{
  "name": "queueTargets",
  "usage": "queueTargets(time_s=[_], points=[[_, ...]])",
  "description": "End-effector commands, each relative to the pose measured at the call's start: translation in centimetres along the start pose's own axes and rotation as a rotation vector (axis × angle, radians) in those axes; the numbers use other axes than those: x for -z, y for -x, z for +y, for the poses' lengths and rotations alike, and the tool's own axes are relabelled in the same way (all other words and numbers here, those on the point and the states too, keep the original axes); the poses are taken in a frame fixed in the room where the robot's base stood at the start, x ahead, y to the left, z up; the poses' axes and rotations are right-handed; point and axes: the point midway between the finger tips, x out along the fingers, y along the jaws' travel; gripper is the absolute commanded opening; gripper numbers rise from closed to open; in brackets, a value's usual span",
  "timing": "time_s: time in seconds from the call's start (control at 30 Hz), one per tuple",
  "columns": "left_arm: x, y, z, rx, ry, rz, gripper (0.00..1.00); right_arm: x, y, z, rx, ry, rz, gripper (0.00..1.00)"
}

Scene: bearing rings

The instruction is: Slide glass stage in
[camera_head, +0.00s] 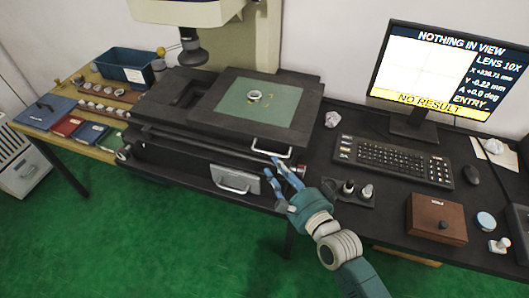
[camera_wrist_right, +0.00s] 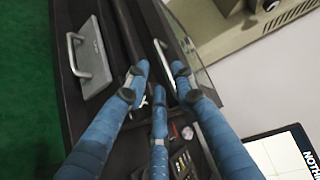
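The glass stage (camera_head: 258,105) is a greenish pane in a dark frame on the measuring machine, with a small metal ring (camera_head: 254,96) lying on it. A pale bar handle (camera_head: 271,149) is on the stage's front edge; it also shows in the right wrist view (camera_wrist_right: 163,56). My right gripper (camera_head: 281,172) has blue fingers and is just in front of this handle. In the right wrist view, its fingers (camera_wrist_right: 158,75) are spread, with the handle between and just beyond the tips. I cannot tell whether any finger touches it. My left gripper is out of view.
A grey drawer front with a handle (camera_head: 232,183) is below the stage. The machine's lens (camera_head: 193,53) hangs behind left. Right are a keyboard (camera_head: 392,160), a monitor (camera_head: 450,70) reading "NOTHING IN VIEW", and a brown box (camera_head: 436,219). Left are a blue bin (camera_head: 128,66) and ring racks.

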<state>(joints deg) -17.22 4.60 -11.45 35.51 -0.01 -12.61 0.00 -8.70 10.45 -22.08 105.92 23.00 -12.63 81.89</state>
Motion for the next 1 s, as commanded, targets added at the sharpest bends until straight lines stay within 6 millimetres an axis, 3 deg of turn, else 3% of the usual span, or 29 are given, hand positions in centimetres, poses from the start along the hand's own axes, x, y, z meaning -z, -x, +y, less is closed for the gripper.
queueTargets(time_s=[0.2,0.4,0.8,0.83,0.93,1.0], points=[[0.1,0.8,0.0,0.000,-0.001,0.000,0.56,0.0,-4.4,-0.2,0.000,0.001,0.000,0.25],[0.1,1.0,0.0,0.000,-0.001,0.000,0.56,0.0,-7.1,-0.1,0.000,0.001,0.000,0.25],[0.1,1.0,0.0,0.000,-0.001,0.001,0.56,0.0,-8.0,0.0,-0.001,0.003,0.000,0.25],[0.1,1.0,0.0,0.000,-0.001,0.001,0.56,0.0,-8.0,0.0,-0.001,0.003,0.000,0.23],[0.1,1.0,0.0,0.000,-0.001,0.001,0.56,0.0,-8.0,0.0,-0.001,0.002,0.000,0.03],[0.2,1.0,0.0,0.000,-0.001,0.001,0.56,0.0,-8.0,0.0,-0.001,0.002,0.000,0.00]])
